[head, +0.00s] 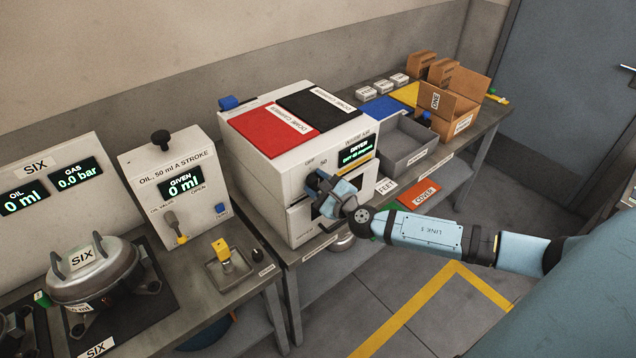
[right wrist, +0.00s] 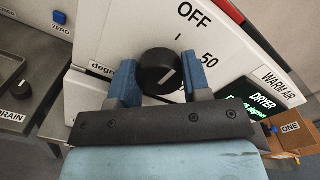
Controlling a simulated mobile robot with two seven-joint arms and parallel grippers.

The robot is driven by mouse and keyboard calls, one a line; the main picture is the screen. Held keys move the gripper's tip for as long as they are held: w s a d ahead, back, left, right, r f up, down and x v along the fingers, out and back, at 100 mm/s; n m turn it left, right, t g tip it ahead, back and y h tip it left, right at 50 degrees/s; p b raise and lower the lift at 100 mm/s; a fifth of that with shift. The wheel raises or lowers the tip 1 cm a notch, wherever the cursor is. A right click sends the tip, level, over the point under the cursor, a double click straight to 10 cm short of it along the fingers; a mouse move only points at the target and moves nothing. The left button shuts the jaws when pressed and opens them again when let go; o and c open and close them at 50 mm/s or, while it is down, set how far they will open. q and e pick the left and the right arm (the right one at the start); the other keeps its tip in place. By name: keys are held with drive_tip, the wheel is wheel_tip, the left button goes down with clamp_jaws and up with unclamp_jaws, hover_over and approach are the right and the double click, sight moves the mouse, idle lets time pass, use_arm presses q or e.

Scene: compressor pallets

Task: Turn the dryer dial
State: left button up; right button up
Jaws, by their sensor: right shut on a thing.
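The dryer (head: 288,172) is a white box on the bench, with a red pad and a black pad on top. Its display (head: 357,151) is lit green; the small line is too blurred to read. My right gripper (head: 324,190) is at the dryer's front and hides the dial in the head view. In the right wrist view the black round dial (right wrist: 158,72) sits between the two blue fingers, which are shut on it. Its white mark slants up to the right. The panel shows OFF (right wrist: 195,13) and 50 (right wrist: 210,59) beside the dial. My left gripper is out of view.
Left of the dryer stand an oil unit (head: 160,165) and a metal vessel (head: 95,275) marked SIX. To the right are a grey bin (head: 405,155), an open cardboard box (head: 462,100) and an orange COVER plate (head: 425,190). The floor in front is clear.

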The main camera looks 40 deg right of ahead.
drive_tip(key=shift+n, duration=0.4)
drive_tip(key=o, duration=0.9)
drive_tip(key=shift+o, duration=0.2)
drive_tip(key=s+d+b, duration=0.1)
drive_tip(key=s+b, duration=0.2)
drive_tip(key=s, duration=1)
drive_tip(key=shift+s+d, duration=0.3)
drive_tip(key=shift+s, duration=0.05)
